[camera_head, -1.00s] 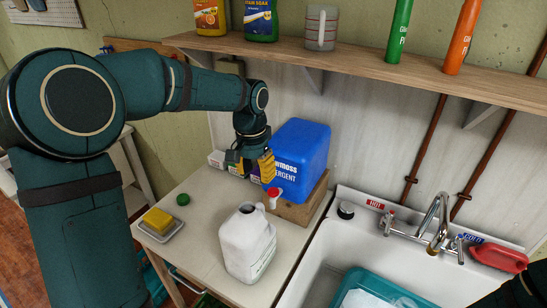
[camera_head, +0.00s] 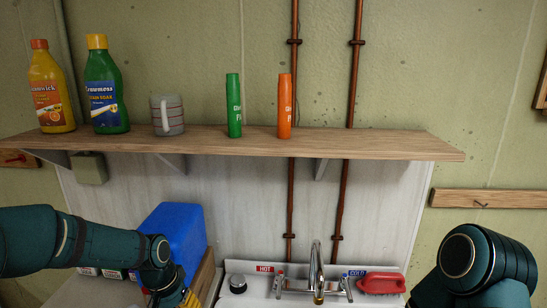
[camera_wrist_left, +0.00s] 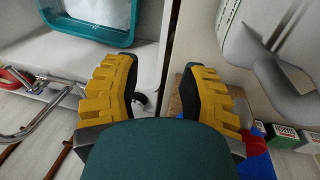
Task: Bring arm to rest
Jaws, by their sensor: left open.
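My left arm (camera_head: 80,243) comes in from the left in the head view, below the shelf and in front of the blue detergent container (camera_head: 180,240). My left gripper (camera_head: 186,299) is partly cut off by the bottom edge there. In the left wrist view my left gripper (camera_wrist_left: 160,72) is open, its yellow fingers apart with nothing between them. My right arm (camera_head: 475,265) shows at the lower right of the head view, but its gripper is out of view.
A wooden shelf (camera_head: 290,142) holds bottles, a cup (camera_head: 167,115) and two tubes above the arm. A sink with a tap (camera_head: 317,272) and red brush (camera_head: 381,283) lies below. The white jug (camera_wrist_left: 275,62) and teal basin (camera_wrist_left: 88,20) show in the wrist view.

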